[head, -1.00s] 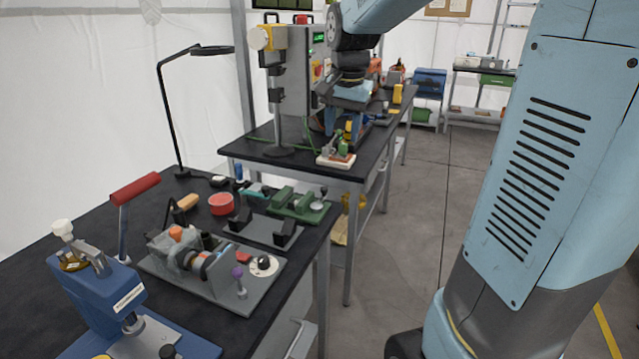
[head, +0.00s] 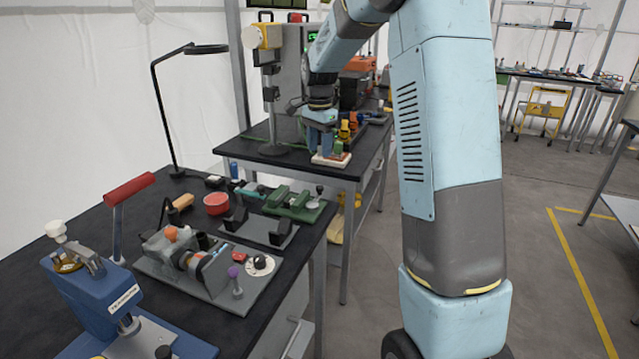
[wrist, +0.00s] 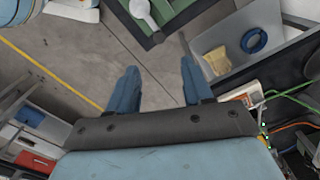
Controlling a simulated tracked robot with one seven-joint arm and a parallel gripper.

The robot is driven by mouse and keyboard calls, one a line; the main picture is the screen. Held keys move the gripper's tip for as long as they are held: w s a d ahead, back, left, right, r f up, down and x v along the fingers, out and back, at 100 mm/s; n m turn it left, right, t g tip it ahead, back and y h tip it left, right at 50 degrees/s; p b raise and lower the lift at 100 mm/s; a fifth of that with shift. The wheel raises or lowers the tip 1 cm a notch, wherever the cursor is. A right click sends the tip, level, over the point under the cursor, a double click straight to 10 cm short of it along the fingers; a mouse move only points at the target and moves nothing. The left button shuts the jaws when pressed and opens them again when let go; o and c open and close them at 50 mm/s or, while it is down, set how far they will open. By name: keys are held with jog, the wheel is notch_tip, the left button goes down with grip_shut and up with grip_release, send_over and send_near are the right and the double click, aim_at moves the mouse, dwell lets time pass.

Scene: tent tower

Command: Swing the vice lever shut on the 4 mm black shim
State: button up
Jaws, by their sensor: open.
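A green vice-like fixture (head: 298,203) with a pale round part and a small dark knob sits at the right edge of the near black bench. A green body with a pale lever-like piece (wrist: 146,12) shows at the top of the wrist view; it looks like the same fixture. I cannot make out the black shim in either view. My gripper (head: 322,140) is beyond the fixture, by the near edge of the far bench. In the wrist view my gripper (wrist: 158,80) has its two blue fingers apart, with only floor visible between them.
A grey motor rig (head: 190,262), a blue press (head: 95,300) and a lamp (head: 160,110) crowd the near bench. A bin (wrist: 225,65) holds yellow and blue items.

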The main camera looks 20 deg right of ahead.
aim_at(320, 187)
notch_tip(320, 187, down, 12)
jog(key=shift+f, duration=0.15)
dwell(0.3)
grip_shut()
dwell(0.5)
